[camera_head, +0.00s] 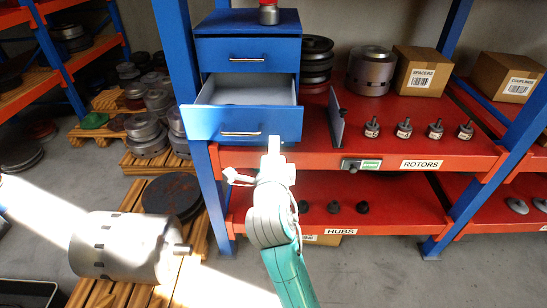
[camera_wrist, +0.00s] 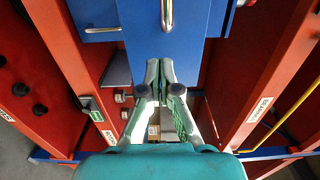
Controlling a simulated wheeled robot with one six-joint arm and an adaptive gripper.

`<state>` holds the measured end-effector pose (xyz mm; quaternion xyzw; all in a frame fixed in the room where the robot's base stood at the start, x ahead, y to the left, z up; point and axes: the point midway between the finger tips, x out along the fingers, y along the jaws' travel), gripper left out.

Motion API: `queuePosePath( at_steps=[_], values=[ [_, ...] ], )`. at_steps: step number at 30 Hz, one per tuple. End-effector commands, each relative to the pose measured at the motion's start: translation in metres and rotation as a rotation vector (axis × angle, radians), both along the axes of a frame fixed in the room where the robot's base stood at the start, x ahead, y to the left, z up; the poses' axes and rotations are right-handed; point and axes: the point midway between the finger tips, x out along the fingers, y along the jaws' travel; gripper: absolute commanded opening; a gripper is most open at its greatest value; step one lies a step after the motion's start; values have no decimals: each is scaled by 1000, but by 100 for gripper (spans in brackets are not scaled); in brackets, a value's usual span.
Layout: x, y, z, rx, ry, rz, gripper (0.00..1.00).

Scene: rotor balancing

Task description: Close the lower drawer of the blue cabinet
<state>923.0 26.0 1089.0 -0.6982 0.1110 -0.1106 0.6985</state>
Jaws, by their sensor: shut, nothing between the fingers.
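The blue cabinet (camera_head: 285,60) stands on the upper red shelf. Its lower drawer (camera_head: 200,124) is pulled out, with its pale inside showing and a silver handle (camera_head: 240,134) on its front. The upper drawer (camera_head: 247,54) is shut. My gripper (camera_head: 273,146) is shut and empty, in front of the lower drawer near the right part of its front. In the wrist view my closed fingertips (camera_wrist: 167,64) are at the edge of a blue drawer front (camera_wrist: 185,42) with a handle (camera_wrist: 167,14). I cannot tell whether they touch it.
A red-capped container (camera_head: 269,14) stands on the cabinet. Right of it are a grey upright plate (camera_head: 337,118), several small rotors (camera_head: 404,128) and a spacers box (camera_head: 421,72). A blue shelf post (camera_head: 186,70) stands close left. A large metal cylinder (camera_head: 125,246) lies at lower left.

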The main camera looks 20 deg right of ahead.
Motion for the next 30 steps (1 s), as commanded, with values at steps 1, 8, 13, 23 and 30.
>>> queuePosePath(
  at_steps=[1,8,13,23,30],
  values=[
    [9,-4,1,1,-1,-2,0],
    [35,-12,0,0,-1,-1,0],
    [42,-14,0,0,-1,1,0],
    [43,-14,0,0,-1,1,0],
    [55,-18,0,0,0,-1,0]
  ],
)
